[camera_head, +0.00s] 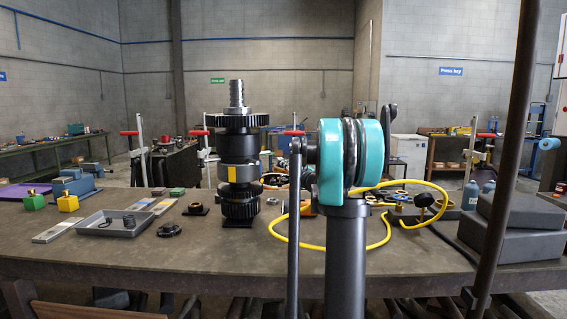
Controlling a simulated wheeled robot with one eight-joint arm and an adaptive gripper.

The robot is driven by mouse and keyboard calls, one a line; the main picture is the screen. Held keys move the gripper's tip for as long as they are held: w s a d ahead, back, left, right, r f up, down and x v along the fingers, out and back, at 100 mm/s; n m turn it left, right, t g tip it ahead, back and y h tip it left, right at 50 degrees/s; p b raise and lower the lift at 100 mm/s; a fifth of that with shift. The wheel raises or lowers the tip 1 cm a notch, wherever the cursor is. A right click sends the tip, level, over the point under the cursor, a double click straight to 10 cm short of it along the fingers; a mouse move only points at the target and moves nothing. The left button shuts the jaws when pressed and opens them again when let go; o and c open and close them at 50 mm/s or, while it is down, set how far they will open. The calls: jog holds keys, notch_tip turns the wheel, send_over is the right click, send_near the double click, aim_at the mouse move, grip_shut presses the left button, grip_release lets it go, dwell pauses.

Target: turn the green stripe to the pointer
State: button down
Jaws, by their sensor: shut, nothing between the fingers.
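A gear shaft stack (238,145) stands upright on the workbench, left of the middle. It has a toothed gear (237,121) near the top, a grey ring (250,172) lower down and another gear (239,204) near its foot. A yellow mark (232,174) shows on the front of the grey ring. I see no green stripe on the side facing me, and I cannot make out a pointer. My teal and dark arm links stand in front, right of the stack. My gripper is not in view.
A yellow hose (282,238) loops behind my arm. Dark grey boxes (520,238) stand at right.

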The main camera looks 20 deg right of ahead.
aim_at(268, 153)
jog(key=x, duration=0.8)
jog(key=shift+w+a, duration=0.15)
jog(key=shift+w, duration=0.65)
jog(key=shift+s+f, duration=0.1)
jog(key=shift+s, duration=0.05)
